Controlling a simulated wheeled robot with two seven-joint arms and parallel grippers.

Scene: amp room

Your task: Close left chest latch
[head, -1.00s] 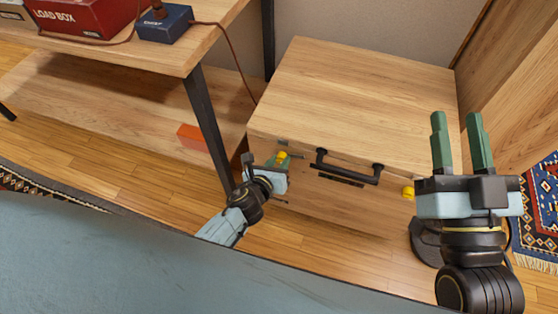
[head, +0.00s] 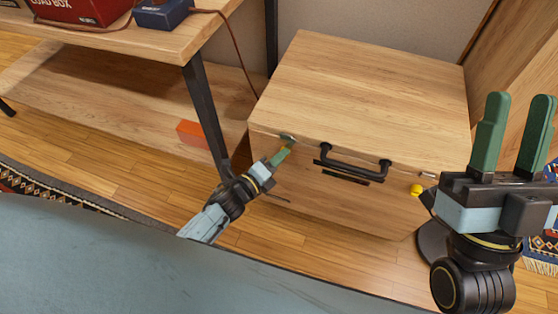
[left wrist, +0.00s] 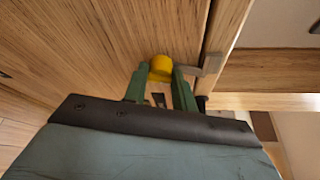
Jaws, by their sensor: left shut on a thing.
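The wooden chest (head: 345,190) stands on the floor with its lid (head: 365,90) down. The left chest latch (left wrist: 161,66) shows a yellow knob between my left gripper's green fingertips in the left wrist view. A metal piece (left wrist: 212,64) of it sits at the seam beside the knob. My left gripper (head: 284,153) is shut on the yellow knob at the chest's front left, close under the lid edge. Its fingers hide most of the latch in the head view. My right gripper (head: 512,135) is open and empty, right of the chest.
A black handle (head: 355,163) is on the chest front. The right latch's yellow knob (head: 416,190) is at the front right. A wooden shelf unit (head: 100,95) with a dark leg stands at left, an orange block (head: 192,133) on its low board.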

